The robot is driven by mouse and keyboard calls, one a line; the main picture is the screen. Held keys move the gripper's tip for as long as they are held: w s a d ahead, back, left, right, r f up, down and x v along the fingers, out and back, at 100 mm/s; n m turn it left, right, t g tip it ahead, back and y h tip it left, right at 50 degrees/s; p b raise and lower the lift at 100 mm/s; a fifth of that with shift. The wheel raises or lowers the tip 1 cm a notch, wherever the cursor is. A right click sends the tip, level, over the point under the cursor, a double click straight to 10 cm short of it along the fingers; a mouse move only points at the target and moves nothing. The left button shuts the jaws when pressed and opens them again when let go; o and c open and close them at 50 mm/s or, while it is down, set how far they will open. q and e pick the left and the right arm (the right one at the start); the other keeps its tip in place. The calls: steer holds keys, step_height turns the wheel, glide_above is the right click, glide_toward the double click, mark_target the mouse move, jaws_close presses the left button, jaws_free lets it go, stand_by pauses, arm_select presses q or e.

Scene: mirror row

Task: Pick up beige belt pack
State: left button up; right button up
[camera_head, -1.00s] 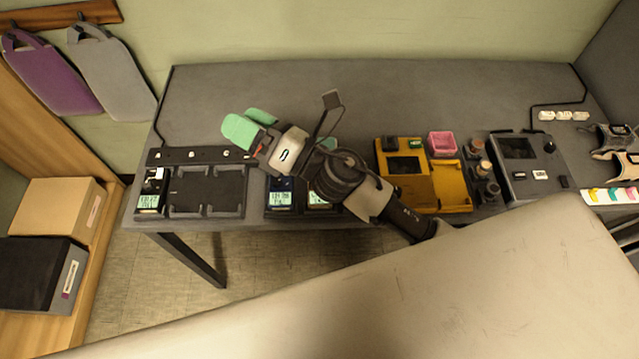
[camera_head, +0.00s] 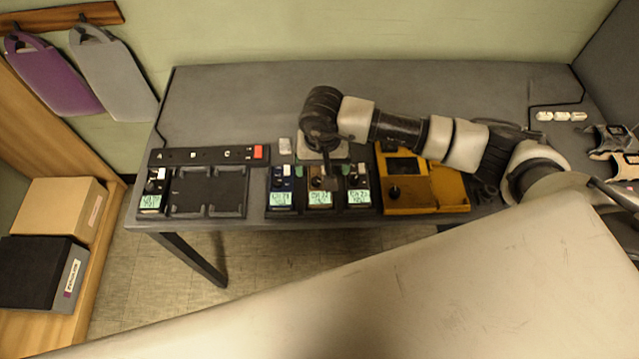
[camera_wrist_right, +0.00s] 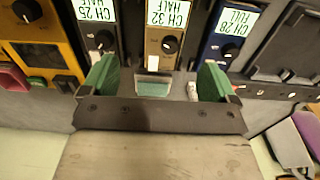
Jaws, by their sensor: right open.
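The beige belt pack (camera_head: 319,197) stands in the middle of a row of three in a dark charger. Its lit screen reads CH 32 HALF in the right wrist view (camera_wrist_right: 167,38). A blue belt pack (camera_head: 281,197) is on its left and a dark grey one (camera_head: 357,195) on its right. My right gripper (camera_head: 319,172) points down over the far end of the beige pack. Its green-padded fingers (camera_wrist_right: 156,80) are open, one to each side of that pack's line, with nothing held. Contact cannot be told. My left gripper is not in view.
Another charger (camera_head: 207,214) with empty bays and one belt pack (camera_head: 152,200) stands at left. A yellow device (camera_head: 430,190) stands close on the right, under my right arm. The table's back left (camera_head: 240,100) is clear.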

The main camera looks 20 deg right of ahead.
mark_target(320, 181)
step_height(320, 181, down, 3)
steer(key=shift+a+f+p, duration=0.2)
steer(key=shift+f+p, duration=0.4)
steer(key=shift+p, duration=0.1)
steer(key=f+p, duration=0.1)
steer(key=f, duration=0.3)
steer(key=shift+w, duration=0.2)
steer(key=c, duration=1.1)
